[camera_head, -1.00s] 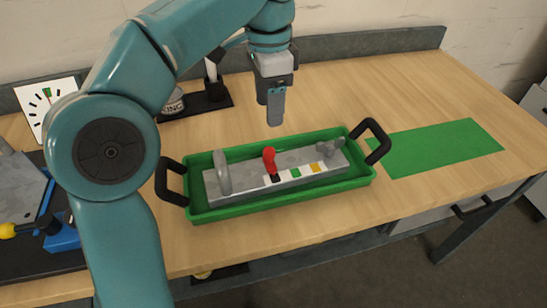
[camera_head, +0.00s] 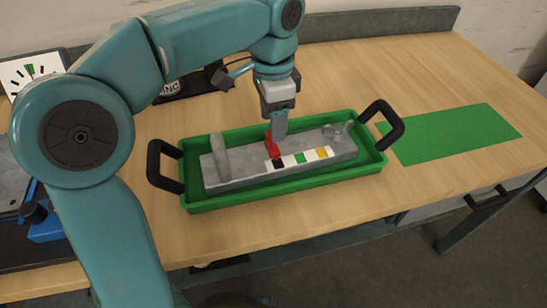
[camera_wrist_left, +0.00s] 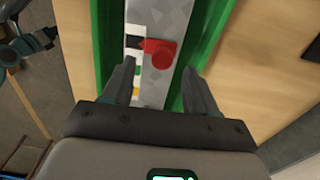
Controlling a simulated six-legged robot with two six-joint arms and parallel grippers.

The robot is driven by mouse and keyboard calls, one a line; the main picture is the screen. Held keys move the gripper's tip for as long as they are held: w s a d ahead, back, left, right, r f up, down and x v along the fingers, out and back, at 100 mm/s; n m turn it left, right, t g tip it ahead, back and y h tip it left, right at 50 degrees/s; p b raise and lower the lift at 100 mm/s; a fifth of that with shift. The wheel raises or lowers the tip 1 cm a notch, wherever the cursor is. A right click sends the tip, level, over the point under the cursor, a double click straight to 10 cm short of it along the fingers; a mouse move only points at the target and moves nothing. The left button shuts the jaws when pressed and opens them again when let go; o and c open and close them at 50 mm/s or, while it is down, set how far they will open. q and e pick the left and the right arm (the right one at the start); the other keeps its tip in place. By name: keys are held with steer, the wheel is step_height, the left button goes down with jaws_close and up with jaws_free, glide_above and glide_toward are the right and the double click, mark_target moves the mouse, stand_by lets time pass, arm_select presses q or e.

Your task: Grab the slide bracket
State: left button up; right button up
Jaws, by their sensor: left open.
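A long grey block (camera_head: 235,172) lies in a green tray (camera_head: 225,200) with a black handle at each end. A red piece (camera_head: 271,148) stands on the block by the black mark of a black, green and yellow strip (camera_head: 300,158). I cannot tell for sure which part is the slide bracket. My left gripper (camera_head: 277,136) is over the red piece, pointing down and partly hiding it. In the left wrist view, the open fingers (camera_wrist_left: 158,78) straddle the grey block (camera_wrist_left: 157,85), with the red piece (camera_wrist_left: 160,53) just beyond the tips; nothing is held.
A grey upright post (camera_head: 220,157) rises at the block's left end, and a small grey knob (camera_head: 336,131) at its right end. A green mat (camera_head: 450,135) lies bare right of the tray. A white dial card (camera_head: 30,72) stands at the back left.

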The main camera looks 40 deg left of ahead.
mark_target(281, 146)
arm_select(q)
step_height(281, 146, down, 5)
steer(key=shift+f+b, duration=0.15)
steer(key=shift+b, duration=0.55)
steer(key=shift+w+a, duration=0.1)
steer(key=shift+w, duration=0.05)
jaws_close()
